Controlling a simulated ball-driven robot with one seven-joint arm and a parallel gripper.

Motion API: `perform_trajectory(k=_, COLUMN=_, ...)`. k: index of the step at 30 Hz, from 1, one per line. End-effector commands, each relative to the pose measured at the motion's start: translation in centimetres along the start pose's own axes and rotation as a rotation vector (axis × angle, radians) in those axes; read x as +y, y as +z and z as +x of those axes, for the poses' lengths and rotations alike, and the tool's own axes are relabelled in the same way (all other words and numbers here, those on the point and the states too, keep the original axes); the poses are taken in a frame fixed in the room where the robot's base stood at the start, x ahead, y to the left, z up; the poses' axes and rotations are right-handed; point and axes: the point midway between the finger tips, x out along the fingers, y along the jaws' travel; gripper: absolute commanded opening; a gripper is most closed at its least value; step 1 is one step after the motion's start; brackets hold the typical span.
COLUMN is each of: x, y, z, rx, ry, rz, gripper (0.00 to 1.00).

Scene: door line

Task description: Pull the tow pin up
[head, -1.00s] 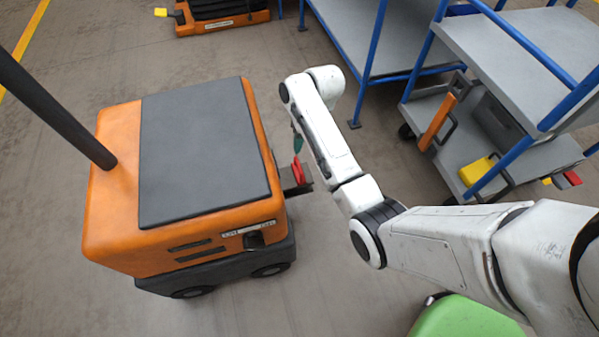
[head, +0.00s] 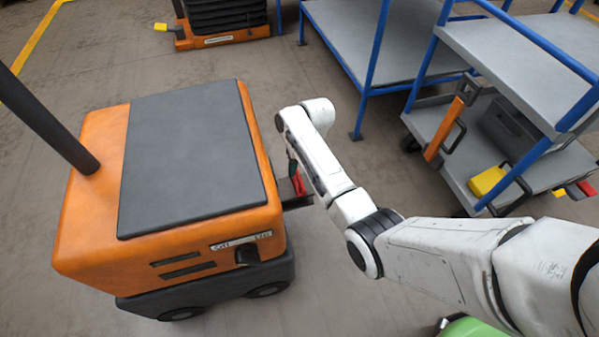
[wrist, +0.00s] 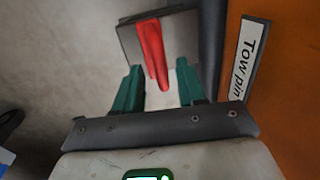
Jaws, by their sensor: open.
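The red tow pin (wrist: 152,55) stands in a grey metal hitch (wrist: 185,35) on the side of the orange tug (head: 95,190). A "Tow pin" label (wrist: 245,62) is on the tug's orange side in the wrist view. My gripper (wrist: 160,78) is open, with its green fingers on either side of the pin's near end and gaps showing to both. In the head view, the red pin (head: 298,183) shows partly behind my arm, beside the hitch (head: 297,200). The fingers are mostly hidden there.
A grey cart with blue rails (head: 520,50) stands at the right, with a yellow box (head: 487,181) on its lower shelf. A blue-framed table (head: 365,40) is at the back.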

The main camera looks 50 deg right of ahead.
Motion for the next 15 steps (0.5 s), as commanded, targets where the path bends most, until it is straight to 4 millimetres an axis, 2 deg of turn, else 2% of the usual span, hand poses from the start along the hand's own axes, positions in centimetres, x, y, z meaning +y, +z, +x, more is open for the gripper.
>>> perform_trajectory(k=11, x=-0.03, y=-0.02, z=0.43, rx=0.001, ry=0.0, rz=0.0, gripper=0.39)
perform_trajectory(k=15, x=-0.03, y=-0.02, z=0.43, rx=0.001, ry=0.0, rz=0.0, gripper=0.26)
